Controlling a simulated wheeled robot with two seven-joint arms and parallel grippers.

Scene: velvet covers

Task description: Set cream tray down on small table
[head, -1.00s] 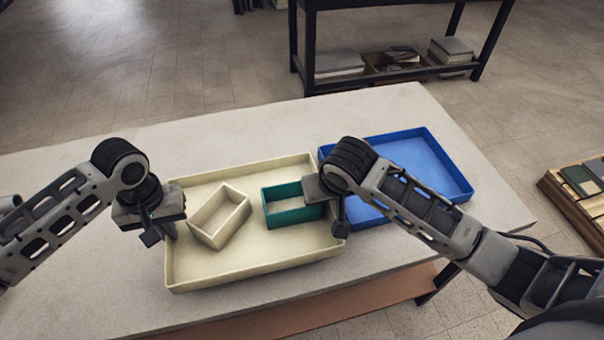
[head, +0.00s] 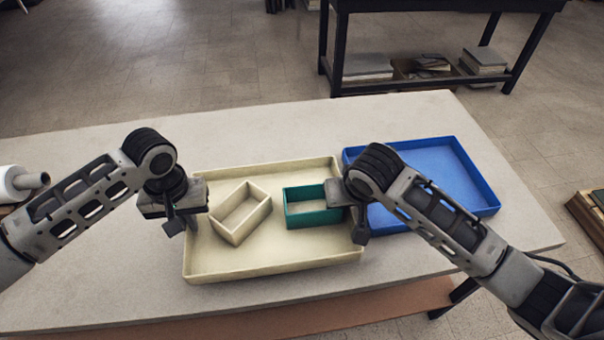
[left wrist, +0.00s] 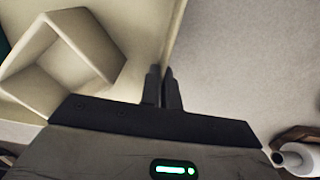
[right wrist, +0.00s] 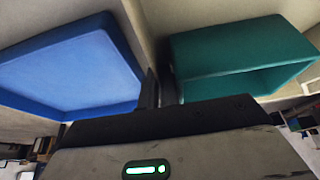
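The cream tray (head: 270,272) is in the middle of the head view, over the pale table (head: 110,300). I cannot tell whether its base touches the tabletop. It carries a small cream box (head: 240,226), turned askew, and a teal box (head: 306,218). My left gripper (head: 181,222) is closed on the tray's left wall, which runs between its fingers in the left wrist view (left wrist: 163,88). My right gripper (head: 360,228) is closed on the tray's right wall, beside the teal box, and its fingers also show in the right wrist view (right wrist: 158,88).
A blue tray (head: 480,208) lies on the table close beside the cream tray's right side, partly behind my right arm. A white roll (head: 18,184) is at the left edge. A dark bench (head: 425,85) stands behind. Bare tabletop lies left and behind.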

